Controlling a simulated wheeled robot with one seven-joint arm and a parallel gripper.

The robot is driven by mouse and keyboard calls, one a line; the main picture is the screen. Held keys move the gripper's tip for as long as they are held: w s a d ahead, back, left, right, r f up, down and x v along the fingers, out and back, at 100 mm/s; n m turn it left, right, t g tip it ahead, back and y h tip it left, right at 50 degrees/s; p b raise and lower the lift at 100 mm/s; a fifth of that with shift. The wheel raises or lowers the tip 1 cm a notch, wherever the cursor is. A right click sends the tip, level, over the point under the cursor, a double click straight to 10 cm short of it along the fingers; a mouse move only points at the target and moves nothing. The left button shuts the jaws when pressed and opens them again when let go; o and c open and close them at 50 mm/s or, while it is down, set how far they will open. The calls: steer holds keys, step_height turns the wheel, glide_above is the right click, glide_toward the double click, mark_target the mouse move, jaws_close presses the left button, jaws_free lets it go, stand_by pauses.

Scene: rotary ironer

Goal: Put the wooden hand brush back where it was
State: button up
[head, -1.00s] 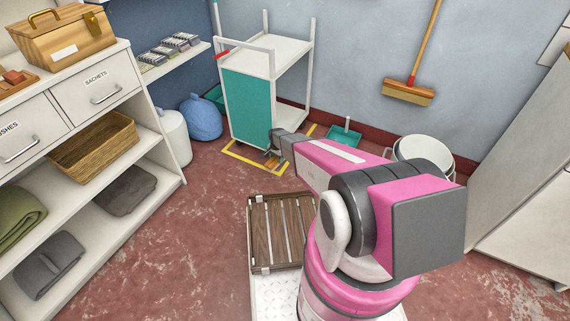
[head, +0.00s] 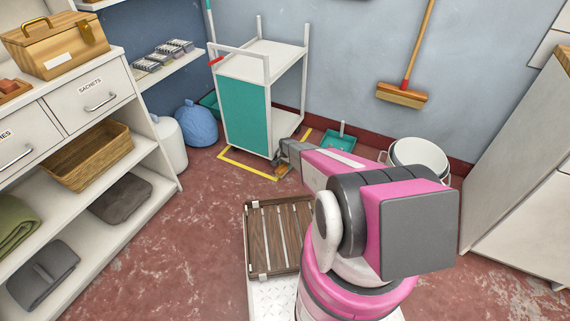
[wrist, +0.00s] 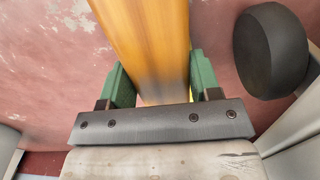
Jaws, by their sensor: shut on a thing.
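The wooden hand brush (wrist: 148,40) shows in the wrist view as a long, orange-brown wooden piece between the green fingers of my gripper (wrist: 160,84). My gripper is shut on it. In the head view my gripper (head: 281,164) is low by the near right corner of the trolley, and a small brown part of the brush (head: 284,172) shows beneath it. The brush is just above or on the floor; I cannot tell which. Its bristles are hidden.
The white and teal trolley (head: 246,112) stands at a yellow floor outline (head: 247,171); a black wheel (wrist: 270,50) is close beside my gripper. A teal dustpan (head: 340,141), white bucket (head: 420,158) and hanging broom (head: 403,95) are right.

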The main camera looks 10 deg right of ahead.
steer(key=shift+f, duration=0.3)
steer(key=o, duration=0.8)
steer(key=shift+o, duration=0.2)
steer(key=shift+r, duration=0.2)
step_height(320, 180, up, 11)
steer(key=s+r+n, duration=0.8)
steer(key=s+r, duration=2.9)
steer(key=r, duration=0.4)
steer(key=shift+r+n, duration=0.15)
steer(key=shift+n, duration=0.25)
steer(key=shift+s, duration=0.1)
